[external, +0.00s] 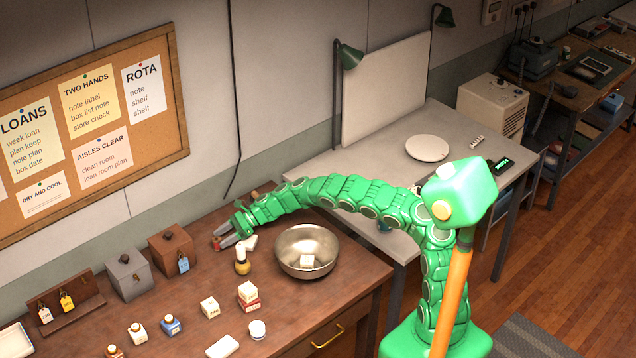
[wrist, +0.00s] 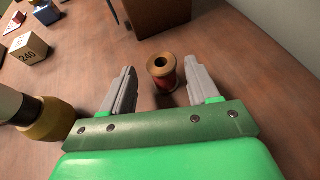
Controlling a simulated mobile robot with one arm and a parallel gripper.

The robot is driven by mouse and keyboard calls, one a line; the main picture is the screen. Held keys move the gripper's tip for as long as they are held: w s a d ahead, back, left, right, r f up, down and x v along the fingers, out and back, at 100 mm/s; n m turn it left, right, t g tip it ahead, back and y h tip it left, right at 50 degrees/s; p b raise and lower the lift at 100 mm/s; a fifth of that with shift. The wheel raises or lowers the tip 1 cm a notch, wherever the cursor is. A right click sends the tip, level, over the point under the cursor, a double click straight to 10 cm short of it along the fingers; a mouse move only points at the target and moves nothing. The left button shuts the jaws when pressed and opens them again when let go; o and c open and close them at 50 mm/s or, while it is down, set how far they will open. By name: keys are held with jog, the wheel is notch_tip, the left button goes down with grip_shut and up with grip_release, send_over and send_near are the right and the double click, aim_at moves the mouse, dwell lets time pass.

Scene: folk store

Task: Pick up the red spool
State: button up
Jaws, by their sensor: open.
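The red spool (wrist: 163,84) stands upright on the wooden bench in the wrist view, with a tan wooden top and a dark centre hole. My gripper (wrist: 158,68) is open, with one grey finger on each side of the spool. The spool is nearer the right finger, and a gap shows at the left finger. In the external view, my gripper (external: 225,240) is low over the bench at the end of the green arm. A little red shows by its fingers there, but the spool is mostly hidden.
A brown box (external: 172,250) stands beyond the spool. A metal bowl (external: 306,250) is to the right. Small blocks and jars stand along the bench front.

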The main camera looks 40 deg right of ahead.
aim_at(212, 250)
jog(key=shift+x, duration=2.9)
jog(key=shift+w+d, duration=0.1)
jog(key=c, duration=0.9)
